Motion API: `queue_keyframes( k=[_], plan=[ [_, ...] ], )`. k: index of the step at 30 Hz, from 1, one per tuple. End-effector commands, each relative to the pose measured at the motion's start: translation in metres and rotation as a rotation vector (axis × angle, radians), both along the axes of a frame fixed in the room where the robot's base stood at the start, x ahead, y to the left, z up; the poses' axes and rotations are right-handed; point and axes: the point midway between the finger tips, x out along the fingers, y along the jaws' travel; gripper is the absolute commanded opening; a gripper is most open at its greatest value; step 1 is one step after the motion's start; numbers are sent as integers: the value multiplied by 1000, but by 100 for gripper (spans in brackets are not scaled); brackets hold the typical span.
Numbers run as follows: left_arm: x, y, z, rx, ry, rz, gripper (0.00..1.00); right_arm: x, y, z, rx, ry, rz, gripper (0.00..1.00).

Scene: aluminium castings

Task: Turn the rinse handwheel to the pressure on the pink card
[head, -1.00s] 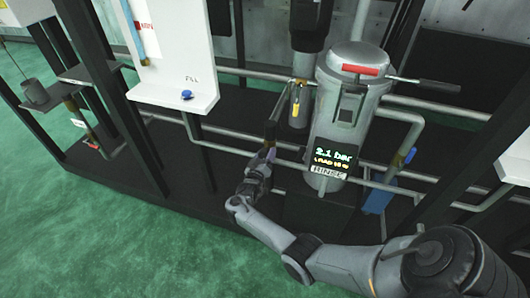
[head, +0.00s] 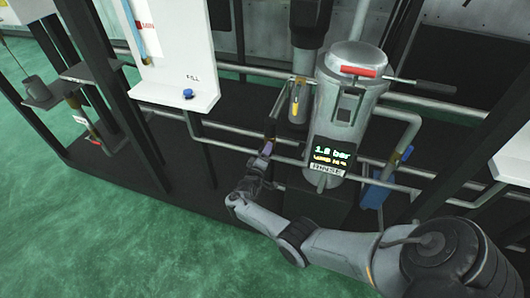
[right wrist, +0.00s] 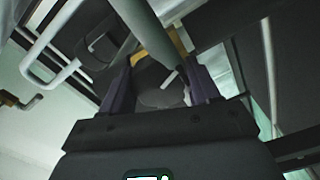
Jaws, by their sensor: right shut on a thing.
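The rinse unit is a grey cylinder (head: 350,105) with a dark display (head: 334,152) above a RINSE label (head: 328,171). The display reads about 1.8 bar, its last digit blurred, with a smaller yellow line below. My right gripper (head: 270,132) is at the pipework left of the cylinder. In the right wrist view, my right gripper (right wrist: 161,82) has its fingers on either side of a dark rounded part, seemingly the handwheel (right wrist: 155,92), and is shut on it. The fingers and arm largely hide the wheel in the head view. I see no pink card. My left gripper is out of view.
A white panel (head: 175,50) with a blue knob (head: 188,94) marked FILL stands to the left. Grey pipes (head: 245,138) run around the cylinder. Dark posts rise at the left; green floor is open in front.

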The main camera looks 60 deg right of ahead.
Motion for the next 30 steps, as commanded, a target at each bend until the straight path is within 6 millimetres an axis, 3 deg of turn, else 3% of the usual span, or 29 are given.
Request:
queue_keyframes(
  k=[11, 12, 16, 25, 30],
  plan=[
    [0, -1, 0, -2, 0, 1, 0, -1, 0, -3, 3, 7, 1, 31],
    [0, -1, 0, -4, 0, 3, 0, -1, 0, -3, 3, 7, 1, 66],
    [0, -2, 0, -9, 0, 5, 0, -1, 0, -2, 2, 6, 0, 85],
    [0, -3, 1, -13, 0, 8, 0, 0, 1, 0, 0, 3, 0, 85],
    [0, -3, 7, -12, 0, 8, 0, -3, 12, 1, 0, 3, 1, 85]
  ],
)
